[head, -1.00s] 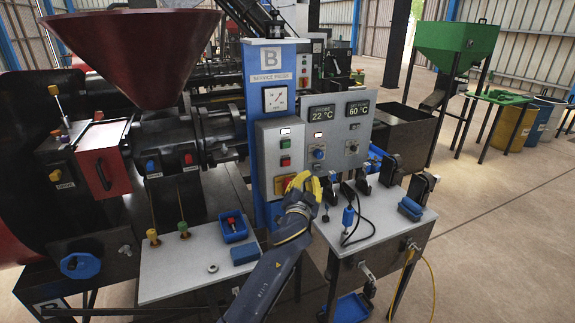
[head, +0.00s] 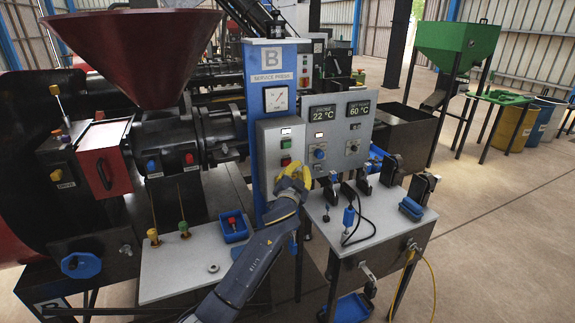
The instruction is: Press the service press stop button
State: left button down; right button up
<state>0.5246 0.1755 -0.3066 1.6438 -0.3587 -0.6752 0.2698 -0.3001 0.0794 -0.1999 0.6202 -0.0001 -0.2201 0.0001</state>
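The service press control box (head: 265,150) is grey and fixed on the blue column (head: 257,105) labelled service press. It has a small lit display (head: 285,131) at the top. A green button (head: 285,144) and a red button (head: 285,161) sit below it, both uncovered. My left gripper (head: 292,180), with yellow fingers, is in front of the lower part of the box, just below the red button. It hides the yellow plate with the red knob there. I cannot tell whether it touches the box, or whether its fingers are open. My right gripper is out of view.
A second grey panel (head: 352,140) with two temperature readouts stands right of the box. Below it, a grey bench (head: 385,225) bears black clamps and a blue-handled tool (head: 349,216). A left bench (head: 175,262) holds a blue tray (head: 233,229).

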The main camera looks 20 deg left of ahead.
pick_arm(q)
jog(key=shift+w+a, duration=0.6)
jog(key=shift+w, duration=0.05)
jog(key=shift+w+a, duration=0.6)
jog(key=shift+w, duration=0.05)
dwell(2.4)
jog(key=shift+s+d, duration=0.6)
jog(key=shift+s, duration=0.05)
dwell(0.4)
jog(key=shift+s+d, duration=1.65)
jog(key=shift+s, duration=0.25)
